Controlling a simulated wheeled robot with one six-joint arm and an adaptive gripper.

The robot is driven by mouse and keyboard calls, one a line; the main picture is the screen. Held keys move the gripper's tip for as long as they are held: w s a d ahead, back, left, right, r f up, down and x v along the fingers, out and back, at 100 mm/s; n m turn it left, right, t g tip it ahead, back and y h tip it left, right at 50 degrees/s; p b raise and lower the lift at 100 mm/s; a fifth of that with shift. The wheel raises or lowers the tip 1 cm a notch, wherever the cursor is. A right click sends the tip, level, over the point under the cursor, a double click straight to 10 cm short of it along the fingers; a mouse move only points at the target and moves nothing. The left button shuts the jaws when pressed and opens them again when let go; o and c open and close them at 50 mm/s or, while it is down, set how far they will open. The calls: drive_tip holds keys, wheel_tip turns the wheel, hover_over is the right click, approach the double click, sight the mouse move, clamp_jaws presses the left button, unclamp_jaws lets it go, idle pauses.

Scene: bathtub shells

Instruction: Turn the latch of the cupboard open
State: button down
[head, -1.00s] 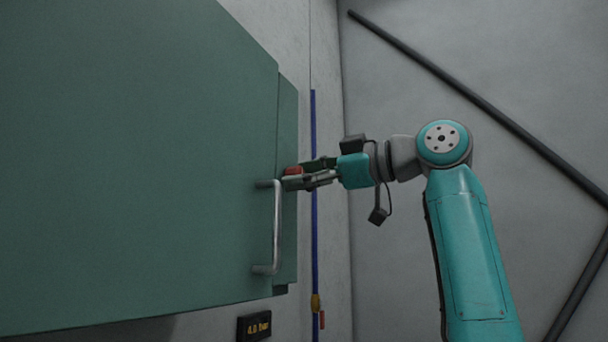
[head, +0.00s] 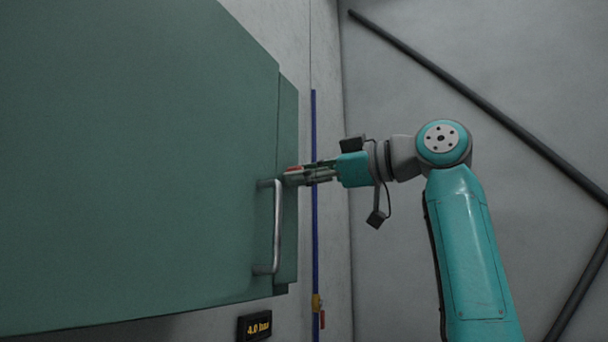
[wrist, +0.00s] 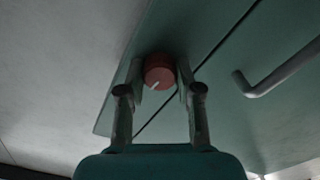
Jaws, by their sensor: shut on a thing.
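The green cupboard (head: 140,170) fills the left of the head view. Its latch is a red round knob (wrist: 158,72) with a pale mark pointing to the lower left in the wrist view. The door looks closed.
A metal bar handle (head: 277,228) stands out from the door close to my fingers; it is at the right in the wrist view (wrist: 280,76). A blue pipe (head: 314,210) runs down the wall behind the gripper. A small display (head: 255,327) is below.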

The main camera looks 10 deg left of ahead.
drive_tip(key=shift+m, duration=8.3)
drive_tip(key=c, duration=0.8)
unclamp_jaws()
drive_tip(key=shift+o, duration=0.2)
drive_tip(key=shift+d, duration=0.15)
drive_tip(key=v, duration=1.1)
drive_tip(key=shift+d, duration=0.4)
